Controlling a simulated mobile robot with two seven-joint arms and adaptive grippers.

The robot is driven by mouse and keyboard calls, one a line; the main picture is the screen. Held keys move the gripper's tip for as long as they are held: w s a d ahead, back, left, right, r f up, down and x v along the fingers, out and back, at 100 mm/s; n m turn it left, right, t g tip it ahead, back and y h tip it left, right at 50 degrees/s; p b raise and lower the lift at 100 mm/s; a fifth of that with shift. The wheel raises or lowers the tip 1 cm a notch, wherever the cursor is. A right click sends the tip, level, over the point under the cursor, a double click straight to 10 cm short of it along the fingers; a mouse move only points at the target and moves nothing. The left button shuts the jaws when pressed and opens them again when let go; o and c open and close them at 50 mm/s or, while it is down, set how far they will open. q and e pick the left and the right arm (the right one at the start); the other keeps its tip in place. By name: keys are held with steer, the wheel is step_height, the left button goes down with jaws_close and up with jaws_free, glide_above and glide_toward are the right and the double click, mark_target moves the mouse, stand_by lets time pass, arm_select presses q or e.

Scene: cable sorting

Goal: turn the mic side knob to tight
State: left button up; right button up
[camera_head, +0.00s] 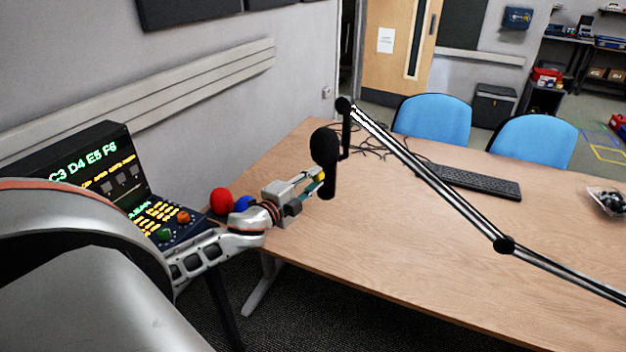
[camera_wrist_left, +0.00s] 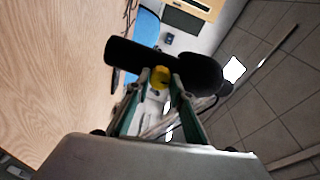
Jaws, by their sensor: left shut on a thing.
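The black microphone (camera_head: 325,148) hangs upright from the end of the boom arm (camera_head: 430,178) above the table, with its foam head at the top. It also shows in the left wrist view (camera_wrist_left: 200,75), lying sideways across the picture. The yellow side knob (camera_wrist_left: 160,77) is on the microphone's near side, between my left fingertips. My left gripper (camera_head: 316,183) reaches in from the left, level with the microphone's body, and is shut on the knob. The knob's turn position cannot be told. My right gripper is not in view.
The wooden table (camera_head: 400,260) is mostly bare. Loose cables (camera_head: 375,140) and a keyboard (camera_head: 475,182) lie toward its far side. A lit control panel (camera_head: 95,170) stands at the left, near a red ball (camera_head: 221,201) and a blue ball (camera_head: 243,203). Blue chairs (camera_head: 433,118) stand behind.

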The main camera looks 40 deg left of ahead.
arm_select(q)
steer(key=shift+m, duration=0.6)
steer(key=o, duration=1.1)
steer(key=shift+s+f, duration=0.1)
steer(key=shift+s, duration=0.25)
steer(key=s, duration=1.1)
steer(key=shift+s+d+r, duration=0.15)
steer(key=shift+d+r, duration=0.2)
steer(key=shift+r, duration=0.05)
